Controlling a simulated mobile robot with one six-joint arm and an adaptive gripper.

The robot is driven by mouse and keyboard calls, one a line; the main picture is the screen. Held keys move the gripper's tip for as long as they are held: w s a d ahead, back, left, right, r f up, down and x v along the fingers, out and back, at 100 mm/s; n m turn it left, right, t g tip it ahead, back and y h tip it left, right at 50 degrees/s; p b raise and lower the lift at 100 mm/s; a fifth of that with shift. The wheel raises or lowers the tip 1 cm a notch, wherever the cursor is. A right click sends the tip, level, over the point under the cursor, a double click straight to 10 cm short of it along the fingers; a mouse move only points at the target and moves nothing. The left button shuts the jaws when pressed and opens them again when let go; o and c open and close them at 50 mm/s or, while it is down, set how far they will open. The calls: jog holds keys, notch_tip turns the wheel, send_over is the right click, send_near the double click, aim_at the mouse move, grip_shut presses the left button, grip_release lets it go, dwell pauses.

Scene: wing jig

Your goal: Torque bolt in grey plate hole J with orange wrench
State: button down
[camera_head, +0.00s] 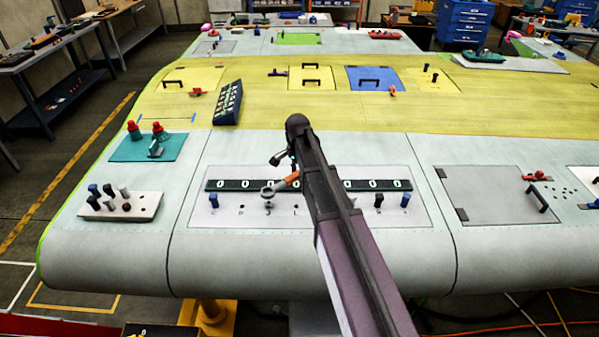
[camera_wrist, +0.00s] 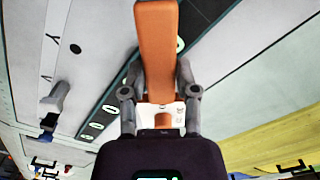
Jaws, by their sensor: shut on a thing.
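My gripper (camera_head: 293,167) is shut on the handle of the orange wrench (camera_head: 290,179), above the grey plate (camera_head: 230,217). The wrench's grey head (camera_head: 267,191) points left, at a grey bolt (camera_head: 268,204) in the plate's front row; I cannot tell whether it is around the bolt or above it. In the wrist view the orange handle (camera_wrist: 157,45) fills the top centre between my fingers, and the wrench head is out of sight. My arm hides the plate's middle. The hole letters are too small to read surely, so I cannot pick out hole J.
A black strip (camera_head: 235,185) with white ovals runs along the plate's back. A grey block with pegs (camera_head: 120,205) and a teal mat (camera_head: 130,147) lie left. A hinged grey panel (camera_head: 490,195) lies right.

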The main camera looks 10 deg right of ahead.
aim_at(301, 193)
jog(key=shift+f+b, duration=1.65)
jog(key=shift+f, duration=0.35)
jog(key=shift+f+b, duration=0.35)
jog(key=shift+b, duration=0.15)
jog(key=shift+s+f+b, duration=0.15)
jog(key=shift+f+b, duration=0.15)
jog(key=shift+b, duration=0.05)
jog(key=shift+s+d+f+m+b, duration=0.2)
jog(key=shift+s+m, duration=0.2)
jog(key=shift+s, duration=0.15)
jog(key=shift+s+d+f+m+b, duration=0.1)
jog(key=shift+s+d+m+b, duration=0.05)
jog(key=shift+s+m, duration=0.3)
jog(key=c, duration=1)
grip_release()
jog(key=shift+s+d+f+m, duration=0.1)
jog(key=shift+s+d+m, duration=0.1)
jog(key=shift+s+m, duration=0.15)
jog(key=shift+w, duration=0.1)
jog(key=shift+c, duration=0.2)
